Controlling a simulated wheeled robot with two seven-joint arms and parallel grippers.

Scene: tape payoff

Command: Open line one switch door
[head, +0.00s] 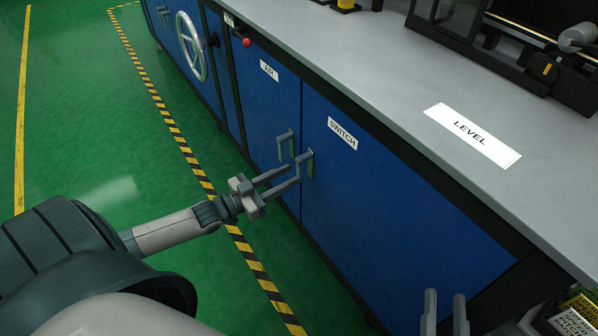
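The switch door (385,225) is a blue cabinet door with a white SWITCH label (342,133). It looks shut, flush with the cabinet front.
A neighbouring blue door (262,98) with its own grey handle (284,143) is close beside the left fingers. A grey worktop (400,85) with a LEVEL label overhangs above. A handwheel (191,47) is further left. Green floor with striped tape is open at left.

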